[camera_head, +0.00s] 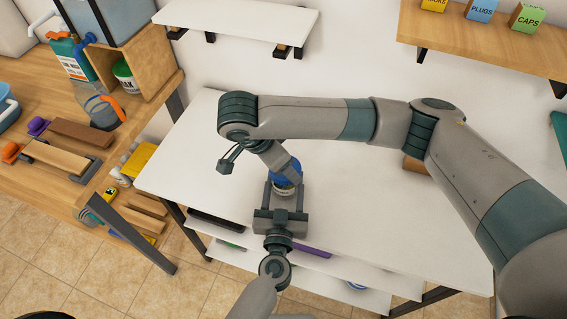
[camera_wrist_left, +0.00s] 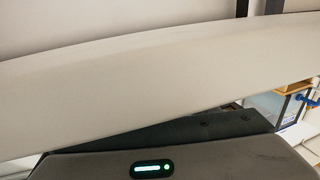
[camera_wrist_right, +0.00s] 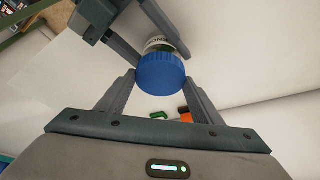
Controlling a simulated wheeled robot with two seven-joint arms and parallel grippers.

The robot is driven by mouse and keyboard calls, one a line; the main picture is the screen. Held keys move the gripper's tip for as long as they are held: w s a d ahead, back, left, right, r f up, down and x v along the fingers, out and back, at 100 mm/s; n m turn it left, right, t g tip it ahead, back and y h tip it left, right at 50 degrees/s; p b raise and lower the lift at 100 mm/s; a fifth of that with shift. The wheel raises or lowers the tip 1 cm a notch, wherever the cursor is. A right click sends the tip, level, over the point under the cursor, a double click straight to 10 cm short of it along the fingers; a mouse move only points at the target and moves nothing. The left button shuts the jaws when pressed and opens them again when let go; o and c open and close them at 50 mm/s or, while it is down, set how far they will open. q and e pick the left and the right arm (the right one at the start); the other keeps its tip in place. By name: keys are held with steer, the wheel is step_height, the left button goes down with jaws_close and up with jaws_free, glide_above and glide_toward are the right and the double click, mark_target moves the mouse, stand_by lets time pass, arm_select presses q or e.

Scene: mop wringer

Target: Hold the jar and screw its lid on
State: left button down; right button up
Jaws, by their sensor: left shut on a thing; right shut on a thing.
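The jar (camera_head: 284,189), with a pale label, is over the white table, between my two grippers. It also shows in the right wrist view (camera_wrist_right: 160,45), behind its blue lid (camera_wrist_right: 160,75). The lid (camera_head: 287,172) is at the mouth of the jar; how far it is threaded cannot be told. My left gripper (camera_head: 284,186) comes from the front and is shut on the jar's body. My right gripper (camera_wrist_right: 160,82) reaches over from the right, its fingers on both sides of the lid, shut on it. The left wrist view shows no jar; a pale arm link of mine fills most of it.
The white table (camera_head: 200,150) is mostly clear, with a brown block (camera_head: 413,165) behind my right arm. A wooden bench (camera_head: 65,105) with tools and containers stands at left. Wall shelves (camera_head: 240,18) hang behind, the right one (camera_head: 470,45) holding small boxes.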

steer(key=m+g, duration=0.1)
steer(key=m, duration=0.1)
steer(key=shift+a+m, duration=0.1)
steer(key=shift+m, duration=0.2)
steer(key=o, duration=1)
steer(key=shift+r, duration=2.25)
steer(key=shift+c, duration=0.4)
